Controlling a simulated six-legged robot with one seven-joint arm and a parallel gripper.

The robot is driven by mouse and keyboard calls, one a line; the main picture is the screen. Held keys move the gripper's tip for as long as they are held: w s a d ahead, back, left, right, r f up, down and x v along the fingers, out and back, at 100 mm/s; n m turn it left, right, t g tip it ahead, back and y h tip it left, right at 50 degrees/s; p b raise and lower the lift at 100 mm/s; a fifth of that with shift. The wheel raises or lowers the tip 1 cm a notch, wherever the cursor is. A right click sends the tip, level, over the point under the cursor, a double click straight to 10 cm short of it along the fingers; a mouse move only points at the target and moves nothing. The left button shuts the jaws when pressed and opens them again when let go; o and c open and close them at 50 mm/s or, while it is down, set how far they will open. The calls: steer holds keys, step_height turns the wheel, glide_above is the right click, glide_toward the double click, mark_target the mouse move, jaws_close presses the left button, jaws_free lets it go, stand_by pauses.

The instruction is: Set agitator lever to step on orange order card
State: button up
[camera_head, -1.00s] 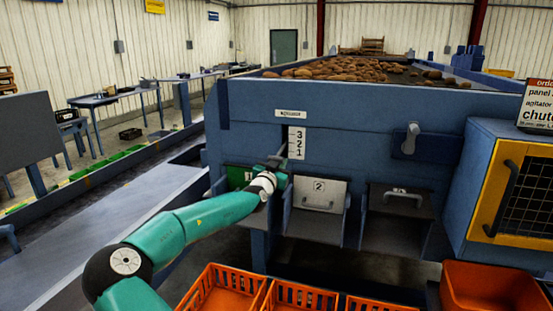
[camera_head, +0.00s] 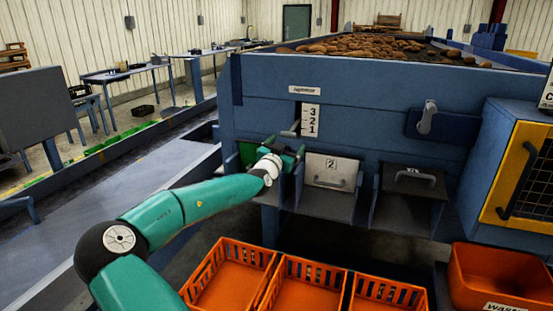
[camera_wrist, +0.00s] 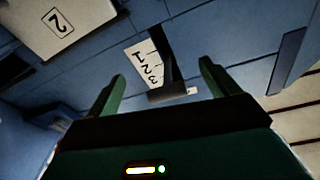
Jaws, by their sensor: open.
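The agitator lever (camera_head: 291,130) is a dark bar sticking out of a slot beside a white scale (camera_head: 311,120) marked 3, 2, 1. In the head view its end appears near the 1; the exact step is hard to tell. My gripper (camera_head: 290,152) is just below and in front of it. In the wrist view the lever (camera_wrist: 166,68) with its crosswise end lies between the two open fingers of my gripper (camera_wrist: 161,72), with no clear contact. The order card (camera_head: 547,94) is cut off at the right edge; its text is unreadable now.
Below the lever are a green flap (camera_head: 248,154), a grey flap marked 2 (camera_head: 328,170) and a dark third flap (camera_head: 412,178). Another handle (camera_head: 427,117) is further right. Orange crates (camera_head: 312,285) and an orange waste bin (camera_head: 495,272) stand below.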

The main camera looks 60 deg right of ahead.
steer(key=s+a+f, duration=0.1)
steer(key=a, duration=0.9)
steer(key=shift+c, duration=0.2)
steer(key=shift+d+f, duration=0.15)
steer(key=shift+f, duration=0.05)
steer(key=c, duration=0.4)
steer(key=s+d+f+y, duration=0.1)
steer(key=f, duration=0.1)
steer(key=s+d+f, duration=0.1)
steer(key=f, duration=0.2)
steer(key=s+d+f+y, duration=0.1)
steer(key=f, duration=0.2)
steer(key=shift+f+g+y, duration=0.2)
steer(key=shift+g+y, duration=0.1)
steer(key=shift+g, duration=0.1)
jaws_close()
steer(key=w+a+r+n+t+h, duration=0.1)
steer(key=a+r+n, duration=0.15)
steer(key=r, duration=0.65)
steer(key=a+r+n+t+h, duration=0.1)
steer(key=a+r, duration=0.2)
steer(key=r, duration=0.7)
steer(key=w+d+f, duration=0.2)
steer(key=d+f, duration=0.1)
steer(key=d, duration=0.7)
steer(key=shift+w+d+f, duration=0.15)
steer(key=shift+d+f, duration=0.1)
steer(key=shift+f, duration=0.1)
